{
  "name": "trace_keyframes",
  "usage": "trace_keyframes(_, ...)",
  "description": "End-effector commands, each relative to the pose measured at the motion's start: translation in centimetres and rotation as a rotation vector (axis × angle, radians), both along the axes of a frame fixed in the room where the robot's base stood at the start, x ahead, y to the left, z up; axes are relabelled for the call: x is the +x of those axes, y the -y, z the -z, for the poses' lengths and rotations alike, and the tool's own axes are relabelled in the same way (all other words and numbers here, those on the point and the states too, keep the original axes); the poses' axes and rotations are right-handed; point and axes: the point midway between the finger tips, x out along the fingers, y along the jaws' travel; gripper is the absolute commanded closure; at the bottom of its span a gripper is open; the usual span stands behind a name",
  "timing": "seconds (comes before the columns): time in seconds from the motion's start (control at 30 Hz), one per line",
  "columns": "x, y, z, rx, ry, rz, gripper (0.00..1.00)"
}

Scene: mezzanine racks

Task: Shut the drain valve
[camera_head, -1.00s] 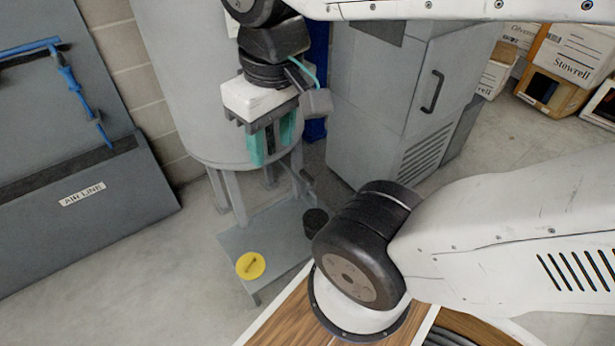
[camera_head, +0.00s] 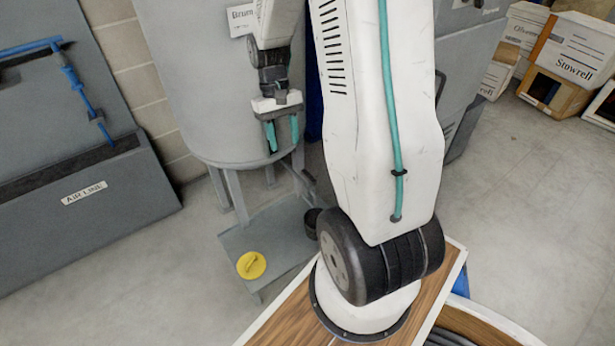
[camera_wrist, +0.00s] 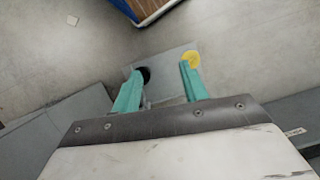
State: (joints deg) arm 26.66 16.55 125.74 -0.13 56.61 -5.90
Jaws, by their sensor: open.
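A grey cylindrical tank (camera_head: 205,100) stands on legs; a white label (camera_head: 241,20) on it seems to read "Drain". Below it, a low grey stand (camera_head: 236,242) carries a yellow round piece with a raised bar (camera_head: 251,265) and a black cup-like part (camera_head: 312,222). The yellow piece (camera_wrist: 191,59) and the black part (camera_wrist: 144,74) also show in the wrist view. I cannot tell for sure which part is the drain valve. My gripper (camera_head: 283,140) is open and empty, pointing down in front of the tank's lower edge, above the stand; its teal fingers show in the wrist view (camera_wrist: 162,82).
A grey panel with blue piping and an "AIR LINE" label (camera_head: 84,193) stands at left. A grey cabinet (camera_head: 465,60) is behind my arm. Cardboard boxes (camera_head: 565,60) are at the upper right. Open floor (camera_head: 540,200) lies to the right.

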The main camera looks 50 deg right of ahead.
Motion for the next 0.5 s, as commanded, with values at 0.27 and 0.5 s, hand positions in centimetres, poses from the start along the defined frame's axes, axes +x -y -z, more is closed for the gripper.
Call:
trace_keyframes(0.27, 2.7, 7.7, 12.4, 0.034, -0.002, 0.048, 0.56)
trace_keyframes(0.5, 3.4, 13.7, 24.4, 0.031, 0.056, 0.049, 0.56)
